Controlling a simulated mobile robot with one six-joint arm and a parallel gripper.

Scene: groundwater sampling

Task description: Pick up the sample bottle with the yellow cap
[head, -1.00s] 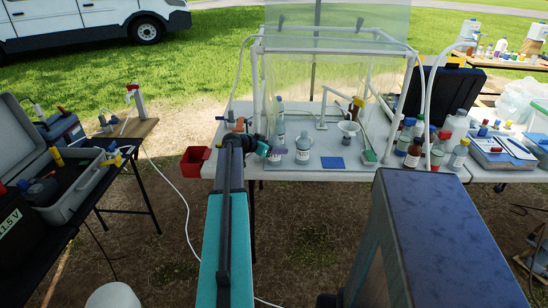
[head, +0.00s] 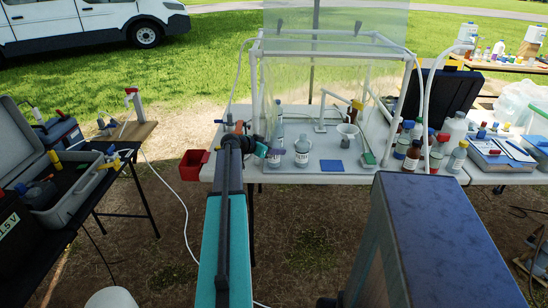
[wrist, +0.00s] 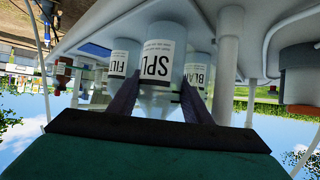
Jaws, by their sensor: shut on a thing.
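My gripper (head: 268,150) is at the left front of the folding table, inside the clear-walled frame's near side. In the wrist view, which is upside down, its two dark fingers (wrist: 160,98) are shut on a clear bottle with a white "SPL" label (wrist: 160,62). This bottle's cap is hidden by my gripper, so I cannot tell its colour. A bottle labelled "FIL" (wrist: 119,64) and one labelled "BLA…" (wrist: 200,72) stand behind it on either side. In the head view, a bottle with a yellowish cap (head: 457,158) stands at the right of the table.
A tube frame with clear sheeting (head: 330,50) rises over the white table (head: 320,178). Several capped bottles crowd the right; an open grey case (head: 70,190) stands left.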

